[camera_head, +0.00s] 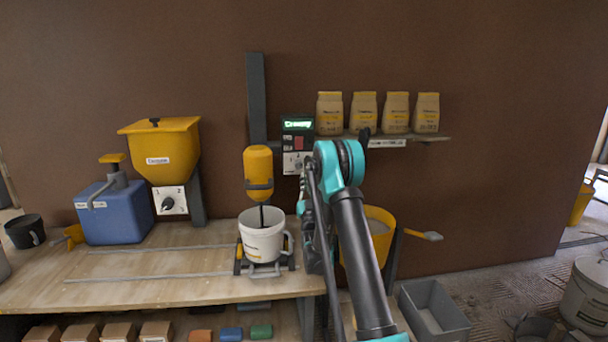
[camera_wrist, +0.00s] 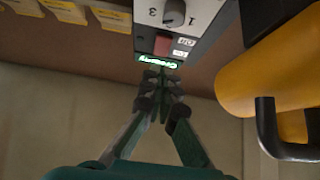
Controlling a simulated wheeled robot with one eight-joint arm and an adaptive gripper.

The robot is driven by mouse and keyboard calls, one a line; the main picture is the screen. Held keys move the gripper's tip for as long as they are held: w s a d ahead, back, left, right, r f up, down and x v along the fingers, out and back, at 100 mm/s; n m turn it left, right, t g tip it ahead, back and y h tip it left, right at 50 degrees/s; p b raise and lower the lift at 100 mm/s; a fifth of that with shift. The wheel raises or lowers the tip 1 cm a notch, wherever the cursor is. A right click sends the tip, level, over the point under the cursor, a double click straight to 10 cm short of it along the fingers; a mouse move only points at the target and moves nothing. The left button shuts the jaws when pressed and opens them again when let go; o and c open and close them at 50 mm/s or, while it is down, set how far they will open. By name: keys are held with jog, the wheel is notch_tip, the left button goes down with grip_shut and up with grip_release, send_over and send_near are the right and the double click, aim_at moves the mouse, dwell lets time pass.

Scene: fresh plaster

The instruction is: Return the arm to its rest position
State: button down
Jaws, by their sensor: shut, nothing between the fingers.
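My arm (camera_head: 357,240), black with teal joints, rises from the bottom of the head view and bends at a teal joint in front of the wall. My gripper (camera_wrist: 160,80) is shut and empty in the wrist view, its dark fingertips together below the control box's lit display. The control box (camera_head: 298,140) is on the wall, with a green display reading "Creamy", a red button and a dial. It shows upside down in the wrist view (camera_wrist: 185,28). In the head view my arm's own links largely hide the gripper.
A yellow mixer (camera_head: 258,165) stands over a white bucket (camera_head: 262,242) on the wooden bench (camera_head: 150,275), left of my arm. A shelf (camera_head: 430,138) with several bags is behind. A yellow bucket (camera_head: 380,232) is partly behind my arm. A grey bin (camera_head: 435,310) is at lower right.

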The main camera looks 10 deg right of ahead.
dwell(0.4)
jog(key=s+d+f+g, duration=0.1)
jog(key=s+f+g, duration=0.5)
jog(key=s, duration=1)
jog(key=s+d+f+g, duration=0.1)
jog(key=s+f+g, duration=0.5)
jog(key=s, duration=1)
jog(key=s+d+f+g, duration=0.1)
jog(key=s+f+g, duration=0.5)
jog(key=s+g, duration=0.4)
jog(key=s, duration=0.6)
jog(key=shift+s+d+f, duration=0.2)
jog(key=shift+s+f, duration=0.05)
jog(key=shift+s, duration=0.1)
